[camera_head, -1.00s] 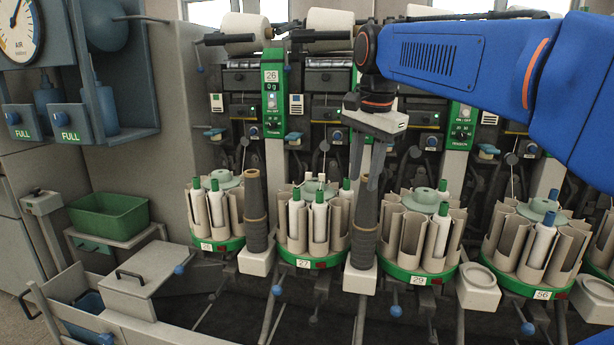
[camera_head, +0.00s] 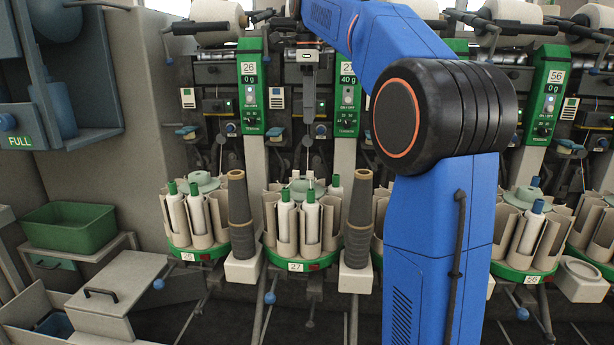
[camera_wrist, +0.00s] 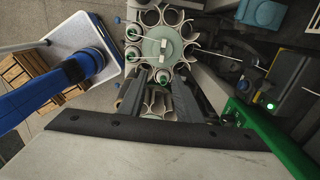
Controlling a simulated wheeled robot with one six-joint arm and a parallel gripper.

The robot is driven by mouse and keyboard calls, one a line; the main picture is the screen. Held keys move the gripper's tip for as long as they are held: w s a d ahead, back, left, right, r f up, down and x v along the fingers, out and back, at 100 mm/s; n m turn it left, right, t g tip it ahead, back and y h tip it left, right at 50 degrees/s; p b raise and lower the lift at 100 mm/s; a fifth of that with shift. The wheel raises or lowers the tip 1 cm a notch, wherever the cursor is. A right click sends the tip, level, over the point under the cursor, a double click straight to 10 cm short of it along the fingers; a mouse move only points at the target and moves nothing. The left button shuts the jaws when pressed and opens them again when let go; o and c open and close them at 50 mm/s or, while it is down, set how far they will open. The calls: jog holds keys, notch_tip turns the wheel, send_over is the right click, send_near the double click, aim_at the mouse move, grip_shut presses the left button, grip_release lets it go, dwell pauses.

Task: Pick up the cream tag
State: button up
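Small pale pieces lie on the round green-grey hub (camera_wrist: 152,47) of a bobbin magazine in the wrist view. One of them may be the cream tag (camera_wrist: 165,45), but it is too small to be sure. In the head view, small pale shapes also show on top of magazine 27 (camera_head: 298,266). My gripper (camera_wrist: 160,76) points at this magazine from above, with its two dark fingers apart and nothing seen between them. In the head view my gripper (camera_head: 308,125) hangs above magazine 27, in front of the winder, seen nearly edge-on.
Magazine 26 (camera_head: 195,254) stands left of magazine 27. Dark cones (camera_head: 241,215) and (camera_head: 358,218) stand on either side of magazine 27. Winder unit 27's panel (camera_head: 347,95) is close behind. A green bin (camera_head: 68,228) is at left. My blue arm hides much of the right side.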

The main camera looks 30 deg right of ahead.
send_over(310, 172)
notch_tip(310, 172, down, 11)
jog(key=shift+r, duration=0.2)
jog(key=shift+w+d+f, duration=0.1)
jog(key=shift+w+f, duration=0.05)
jog(key=shift+f, duration=1.15)
jog(key=shift+w+f, duration=0.1)
jog(key=shift+f, duration=1.15)
jog(key=shift+c, duration=0.7)
grip_shut()
